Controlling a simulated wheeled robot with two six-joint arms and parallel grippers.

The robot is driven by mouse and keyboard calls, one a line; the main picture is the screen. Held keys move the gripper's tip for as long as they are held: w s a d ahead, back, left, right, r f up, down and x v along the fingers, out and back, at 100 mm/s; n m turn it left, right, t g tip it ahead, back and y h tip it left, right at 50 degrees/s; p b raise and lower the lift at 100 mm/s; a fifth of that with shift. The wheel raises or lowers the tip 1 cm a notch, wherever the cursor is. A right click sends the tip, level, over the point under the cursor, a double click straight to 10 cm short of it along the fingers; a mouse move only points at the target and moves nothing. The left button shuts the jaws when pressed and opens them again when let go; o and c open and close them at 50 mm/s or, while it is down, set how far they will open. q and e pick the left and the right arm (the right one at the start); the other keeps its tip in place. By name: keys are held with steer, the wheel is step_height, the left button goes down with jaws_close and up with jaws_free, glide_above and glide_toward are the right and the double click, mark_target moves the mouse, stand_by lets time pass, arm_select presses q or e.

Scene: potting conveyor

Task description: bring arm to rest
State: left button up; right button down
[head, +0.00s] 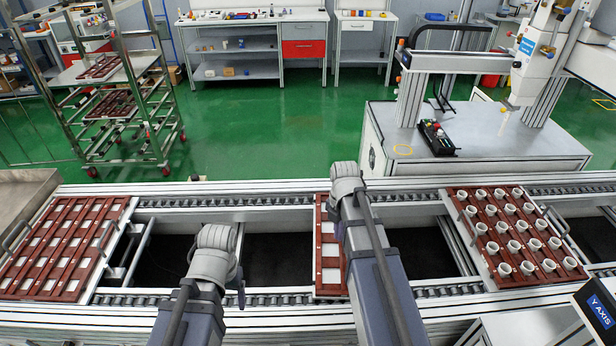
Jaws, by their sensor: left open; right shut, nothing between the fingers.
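My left arm (212,265) rises from the bottom edge, its grey rounded joint above the front of the conveyor. A small dark part shows beside it, but I cannot make out the fingers of my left gripper. My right arm (372,270) reaches further forward. I cannot make out the fingers of my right gripper either. No held object shows at either arm.
On the conveyor (260,299), a brown tray with pale squares (128,206) is at left, and one with several white pots (452,198) at right. A wheeled rack (160,105) stands at the back left, a gantry machine (545,60) at the back right. Green floor between is open.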

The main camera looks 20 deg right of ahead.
steer(key=s+a+m, duration=0.6)
steer(key=a+m, duration=0.4)
steer(key=s+a+m+h, duration=0.1)
steer(key=s+a+m, duration=0.5)
steer(key=a+m, duration=0.4)
steer(key=shift+a, duration=0.75)
